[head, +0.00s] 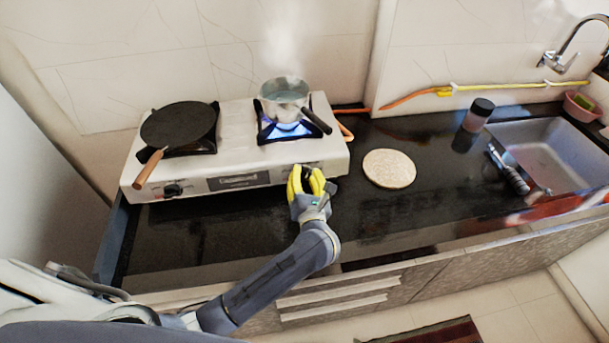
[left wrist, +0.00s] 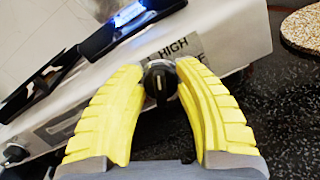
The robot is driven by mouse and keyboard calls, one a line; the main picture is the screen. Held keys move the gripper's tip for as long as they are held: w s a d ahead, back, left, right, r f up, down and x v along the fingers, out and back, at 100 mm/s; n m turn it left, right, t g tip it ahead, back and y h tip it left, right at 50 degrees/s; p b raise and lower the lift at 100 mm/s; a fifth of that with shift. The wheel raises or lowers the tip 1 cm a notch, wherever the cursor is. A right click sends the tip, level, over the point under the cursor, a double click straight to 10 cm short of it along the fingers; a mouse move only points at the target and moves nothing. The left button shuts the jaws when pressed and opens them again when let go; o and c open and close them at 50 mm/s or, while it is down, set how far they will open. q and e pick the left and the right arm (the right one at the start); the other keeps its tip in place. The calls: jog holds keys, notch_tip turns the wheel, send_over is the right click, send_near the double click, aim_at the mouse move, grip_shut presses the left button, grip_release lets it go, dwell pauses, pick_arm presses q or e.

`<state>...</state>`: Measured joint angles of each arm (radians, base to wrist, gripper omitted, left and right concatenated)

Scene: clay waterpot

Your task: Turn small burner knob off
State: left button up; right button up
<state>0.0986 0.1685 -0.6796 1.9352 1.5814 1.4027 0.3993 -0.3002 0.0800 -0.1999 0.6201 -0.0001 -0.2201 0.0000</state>
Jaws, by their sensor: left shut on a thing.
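The small burner knob (left wrist: 160,84) is black and round, on the stove's front panel under the right burner. In the left wrist view it sits between the two yellow fingertips of my left gripper (left wrist: 160,72), which is shut on it. In the head view the left gripper (head: 308,178) is at the right part of the stove front and mostly covers the knob. Blue flame (head: 287,127) burns on the right burner, under a steaming pot (head: 284,92). My right gripper is in neither view.
The white stove (head: 238,181) has a second knob (head: 173,189) at left, below a dark flat pan (head: 179,125) with a wooden handle. A round board (head: 389,168) lies on the black counter (head: 425,215). A dark-lidded jar (head: 478,115) stands near the sink (head: 560,158).

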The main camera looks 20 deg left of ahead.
pick_arm(q)
jog(key=m, duration=0.4)
jog(key=m+h, duration=0.1)
jog(key=m, duration=0.3)
jog(key=shift+w+d+f+h, duration=0.1)
jog(key=shift+h, duration=0.2)
jog(key=m, duration=0.6)
jog(key=shift+f+g+h, duration=0.15)
jog(key=shift+g+h, duration=0.15)
jog(key=shift+g, duration=0.1)
jog(key=shift+m, duration=0.3)
jog(key=o, duration=1.2)
jog(key=shift+d, duration=0.1)
jog(key=v, duration=1.2)
